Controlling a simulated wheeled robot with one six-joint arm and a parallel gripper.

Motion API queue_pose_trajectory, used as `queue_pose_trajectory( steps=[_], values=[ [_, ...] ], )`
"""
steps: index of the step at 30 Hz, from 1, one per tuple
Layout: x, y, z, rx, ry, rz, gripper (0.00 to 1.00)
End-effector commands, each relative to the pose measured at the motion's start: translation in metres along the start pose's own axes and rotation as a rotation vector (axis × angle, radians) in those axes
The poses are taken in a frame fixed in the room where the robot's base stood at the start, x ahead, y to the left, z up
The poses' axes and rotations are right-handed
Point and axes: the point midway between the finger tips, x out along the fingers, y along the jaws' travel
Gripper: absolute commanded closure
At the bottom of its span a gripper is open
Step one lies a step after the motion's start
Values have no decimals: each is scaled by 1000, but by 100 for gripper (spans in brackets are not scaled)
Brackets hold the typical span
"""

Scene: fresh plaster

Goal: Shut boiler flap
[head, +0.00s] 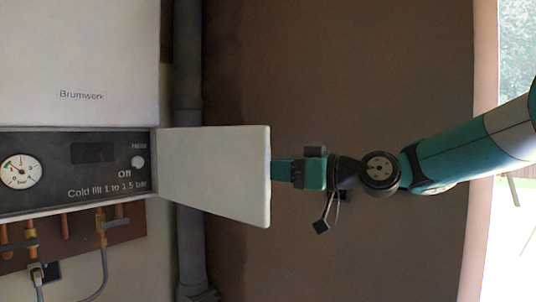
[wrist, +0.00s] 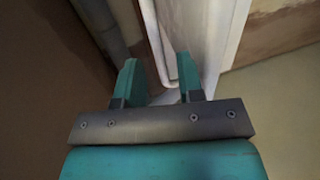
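The white boiler flap (head: 215,172) stands open, swung out to the right from the right end of the boiler's dark control panel (head: 70,170). The panel, with its gauge and knob, is uncovered. My gripper (head: 277,172) is at the flap's free right edge in the head view; its fingertips meet or pass behind that edge, and I cannot tell whether they touch. In the wrist view my gripper (wrist: 158,78) has its two teal fingers apart. A pale edge of the flap (wrist: 156,40) shows ahead, between the fingers in the picture.
The white boiler body (head: 80,60) is above the panel. Copper pipes and valves (head: 100,230) hang below it. A grey vertical pipe (head: 188,70) runs behind the flap. The brown wall (head: 340,70) is bare, and a bright window (head: 515,60) is at the right.

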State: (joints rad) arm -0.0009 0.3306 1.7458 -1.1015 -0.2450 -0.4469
Motion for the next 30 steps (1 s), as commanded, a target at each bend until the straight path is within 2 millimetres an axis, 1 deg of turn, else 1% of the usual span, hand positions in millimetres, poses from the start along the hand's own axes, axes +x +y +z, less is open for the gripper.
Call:
queue_pose_trajectory(
  steps=[1, 6, 10, 17, 20, 21, 22, 30],
  values=[
    [9, -1, -4, 1, 0, -3, 65],
    [26, 0, -2, 1, -1, 0, 65],
    [31, 0, -1, 0, 1, 0, 65],
    [31, 0, 0, 0, 1, 1, 65],
    [31, 0, 0, 0, 1, 1, 86],
    [31, 0, 0, 0, 1, 1, 95],
    [31, 0, 0, 0, 1, 1, 100],
    [33, -2, 0, 0, 0, 2, 100]
  ],
)
